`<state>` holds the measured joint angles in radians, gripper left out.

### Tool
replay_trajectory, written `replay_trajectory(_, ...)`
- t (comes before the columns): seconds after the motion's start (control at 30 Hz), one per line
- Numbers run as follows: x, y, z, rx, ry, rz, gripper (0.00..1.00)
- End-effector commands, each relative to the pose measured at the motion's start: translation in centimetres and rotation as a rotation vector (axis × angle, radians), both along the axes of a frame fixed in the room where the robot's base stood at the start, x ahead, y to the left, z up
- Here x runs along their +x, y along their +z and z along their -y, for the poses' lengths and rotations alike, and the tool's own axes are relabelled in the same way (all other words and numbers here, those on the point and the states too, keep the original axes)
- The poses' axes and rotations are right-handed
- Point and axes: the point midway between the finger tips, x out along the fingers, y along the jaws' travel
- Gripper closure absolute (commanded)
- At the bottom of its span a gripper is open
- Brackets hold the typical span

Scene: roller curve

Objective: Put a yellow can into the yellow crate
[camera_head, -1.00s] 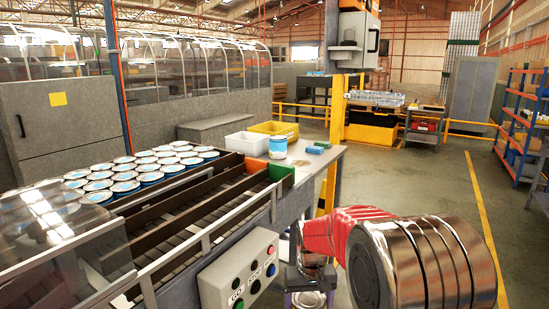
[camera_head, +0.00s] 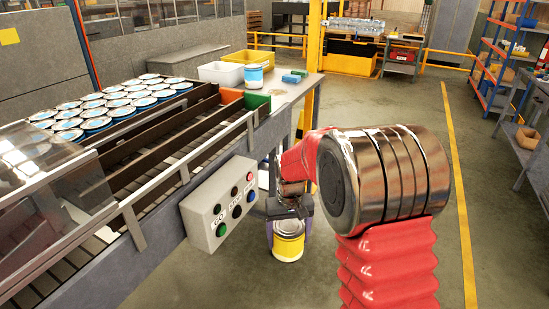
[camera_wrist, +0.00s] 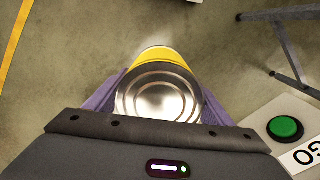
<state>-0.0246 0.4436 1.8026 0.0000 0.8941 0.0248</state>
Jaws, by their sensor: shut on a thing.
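A yellow can (camera_head: 288,246) with a bare metal lid hangs upright between the purple fingers of my gripper (camera_head: 288,228), beside the conveyor's control box. In the wrist view the can (camera_wrist: 165,60) shows its silver lid, with a purple finger on each side. My gripper is shut on it, above the floor. The yellow crate (camera_head: 246,62) stands on the grey table at the far end of the conveyor, well behind and left of my gripper. Its inside is mostly hidden.
A white crate (camera_head: 222,73) stands left of the yellow one, and a blue-and-white can (camera_head: 253,77) stands in front. Blue and green blocks (camera_head: 293,76) lie on the table. The control box (camera_head: 220,205) is close to my gripper.

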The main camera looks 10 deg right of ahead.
Motion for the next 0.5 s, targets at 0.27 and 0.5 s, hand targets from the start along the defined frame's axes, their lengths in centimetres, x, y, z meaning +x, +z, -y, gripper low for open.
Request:
replay_trajectory(0.27,-2.4,-9.0,1.0,0.0,-0.001,-0.009,0.54)
replay_trajectory(0.5,-3.7,-12.5,1.4,0.0,-0.002,-0.001,0.54)
